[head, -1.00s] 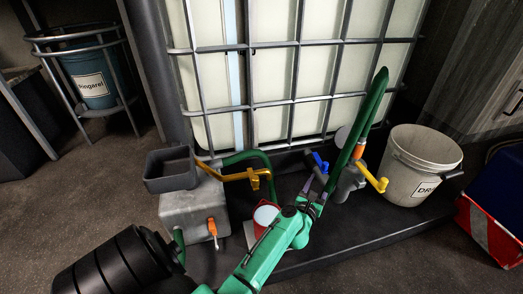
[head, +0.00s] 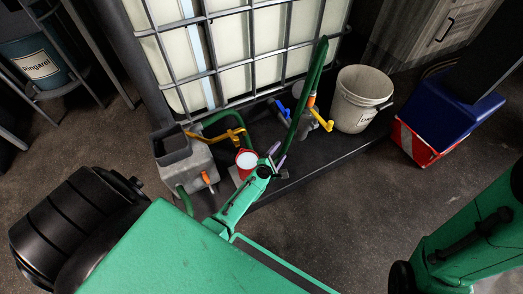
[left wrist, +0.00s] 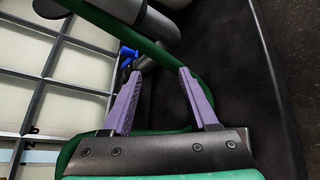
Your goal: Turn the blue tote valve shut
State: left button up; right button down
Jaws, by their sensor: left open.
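The blue tote valve handle (head: 282,107) sits at the foot of the caged white tote (head: 236,64), left of the green hose (head: 307,88). In the left wrist view the blue handle (left wrist: 128,54) shows beyond the fingers, partly hidden by the hose and grey pipe. My left gripper (head: 280,161) is open and empty, nearer to me than the valve and apart from it. Its two purple fingers (left wrist: 164,96) show in the left wrist view with the green hose crossing behind them. My right arm is at the lower right of the head view; its gripper is not visible.
A yellow lever (head: 321,120) is right of the blue handle. A white bucket (head: 352,98) stands further right, beside a blue and red bin (head: 442,118). A grey box (head: 186,172) with an orange handle and a red container (head: 246,159) stand left.

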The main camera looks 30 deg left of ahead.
pick_arm(q)
jog(key=s+r+m+g+h+p, duration=0.2)
jog(key=s+m+g+p, duration=0.3)
jog(key=s+m+p, duration=0.6)
jog(key=s+r+p, duration=0.1)
jog(key=s+p, duration=0.2)
jog(key=p, duration=0.1)
jog(key=shift+d+m, duration=0.25)
jog(key=shift+m, duration=0.15)
